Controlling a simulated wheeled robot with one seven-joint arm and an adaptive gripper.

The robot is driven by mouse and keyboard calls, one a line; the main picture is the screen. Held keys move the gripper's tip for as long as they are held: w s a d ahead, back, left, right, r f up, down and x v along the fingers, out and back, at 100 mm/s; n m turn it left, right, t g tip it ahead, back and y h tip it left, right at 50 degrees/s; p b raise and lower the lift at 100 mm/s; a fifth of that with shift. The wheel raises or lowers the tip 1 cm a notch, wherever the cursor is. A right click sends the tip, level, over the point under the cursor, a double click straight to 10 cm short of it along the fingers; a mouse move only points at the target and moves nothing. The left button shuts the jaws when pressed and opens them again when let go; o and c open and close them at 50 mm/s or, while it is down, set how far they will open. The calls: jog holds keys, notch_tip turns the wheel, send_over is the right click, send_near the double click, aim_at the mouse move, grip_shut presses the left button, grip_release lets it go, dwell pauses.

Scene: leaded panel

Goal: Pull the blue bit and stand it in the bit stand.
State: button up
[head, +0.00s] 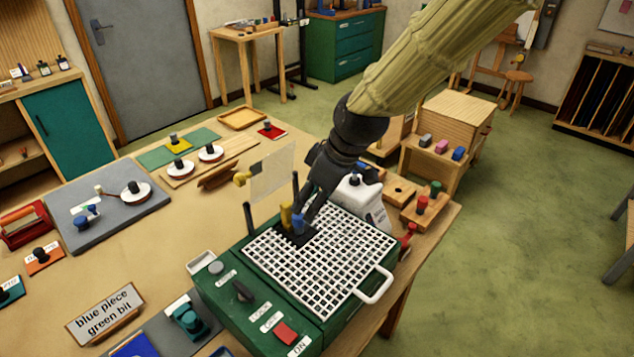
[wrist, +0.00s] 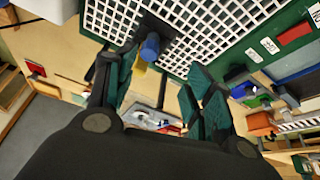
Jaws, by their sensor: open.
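The blue bit (head: 298,224) stands upright in a black mount on the white grid of the green machine, beside a yellow piece (head: 286,216). My gripper (head: 308,207) points down just above the blue bit, partly covering it. In the wrist view the blue bit (wrist: 150,47) shows ahead of and between my open fingers (wrist: 155,70), with no clear contact. A stepped wooden block (head: 411,218) at the table's right edge holds a red piece (head: 421,204) and a green piece (head: 436,188); it looks like the bit stand.
A clear upright shield (head: 272,172) and a dark rod (head: 249,218) stand close by my gripper. A white bottle (head: 362,203) stands right behind the grid. A sign (head: 104,314) reads "blue piece green bit". The tabletop left of the machine has free room.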

aim_at(301, 216)
jog(key=shift+g, duration=0.3)
jog(key=w+f, duration=0.2)
jog(key=w+a+f+p, duration=0.1)
jog(key=w+f, duration=0.1)
jog(key=f, duration=0.1)
jog(key=shift+w+a+f, duration=0.1)
jog(key=shift+a+f, duration=0.1)
jog(key=shift+f, duration=0.05)
jog(key=shift+a+f, duration=0.15)
jog(key=shift+f, duration=0.1)
jog(key=shift+s+a+f, duration=0.1)
jog(key=shift+s+f, duration=0.1)
jog(key=shift+s, duration=0.1)
jog(key=shift+s+a+f+p, duration=0.15)
jog(key=shift+s+p, duration=0.15)
jog(key=shift+s, duration=0.25)
jog(key=shift+w+f, duration=0.6)
jog(key=shift+w, duration=0.2)
jog(key=shift+s+r, duration=0.25)
jog(key=shift+s, duration=0.15)
jog(key=shift+c, duration=0.4)
jog(key=c, duration=0.3)
jog(key=shift+w, duration=0.1)
grip_shut()
